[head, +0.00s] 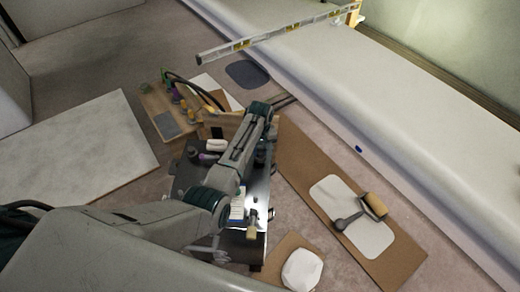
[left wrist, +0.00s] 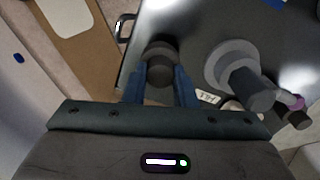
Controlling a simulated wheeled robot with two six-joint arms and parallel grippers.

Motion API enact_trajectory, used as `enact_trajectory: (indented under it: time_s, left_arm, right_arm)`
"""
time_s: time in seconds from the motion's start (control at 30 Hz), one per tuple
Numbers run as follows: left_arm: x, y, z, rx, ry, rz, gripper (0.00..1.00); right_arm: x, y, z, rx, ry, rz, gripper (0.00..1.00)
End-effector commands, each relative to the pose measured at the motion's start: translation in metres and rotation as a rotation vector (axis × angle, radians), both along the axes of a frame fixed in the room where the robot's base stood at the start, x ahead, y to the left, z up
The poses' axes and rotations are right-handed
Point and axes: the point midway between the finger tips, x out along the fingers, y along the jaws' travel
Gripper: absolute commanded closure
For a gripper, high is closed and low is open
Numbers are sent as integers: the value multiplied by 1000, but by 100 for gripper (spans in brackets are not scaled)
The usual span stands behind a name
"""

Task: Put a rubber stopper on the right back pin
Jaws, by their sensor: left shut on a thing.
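My left gripper (left wrist: 160,86) has its blue fingers closed on a dark round stopper (left wrist: 160,52) in the left wrist view. The stopper is over the dark panel (left wrist: 190,18), close to its edge; I cannot tell whether it sits on a pin. To its right stands a grey pin with a wide round flange (left wrist: 225,62) and a dark cylindrical end (left wrist: 258,97). In the head view my left arm reaches across the panel (head: 255,240) and hides much of it; the fingers are not clear there. My right gripper is not seen.
A brown board (head: 310,165) with a white pad and a roller (head: 373,206) lies right of the panel. A wooden tray (head: 155,103) with small items lies behind it. A white sheet (head: 75,150) is at left. A long white bench (head: 400,110) bounds the right side.

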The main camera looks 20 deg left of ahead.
Motion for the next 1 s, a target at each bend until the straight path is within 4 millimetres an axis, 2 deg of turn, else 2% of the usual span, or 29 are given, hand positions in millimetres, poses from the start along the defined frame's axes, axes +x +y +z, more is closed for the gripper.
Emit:
enact_trajectory:
  time_s: [0.53,0.87,0.9,1.0]
  left_arm:
    - [0,0,-11,0,0,0,98]
    - [0,0,-12,0,0,0,98]
    - [0,0,-12,0,0,0,72]
    - [0,0,-12,0,0,0,52]
  right_arm:
    - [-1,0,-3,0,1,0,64]
    - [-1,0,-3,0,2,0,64]
    - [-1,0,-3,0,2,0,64]
    - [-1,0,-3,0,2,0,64]
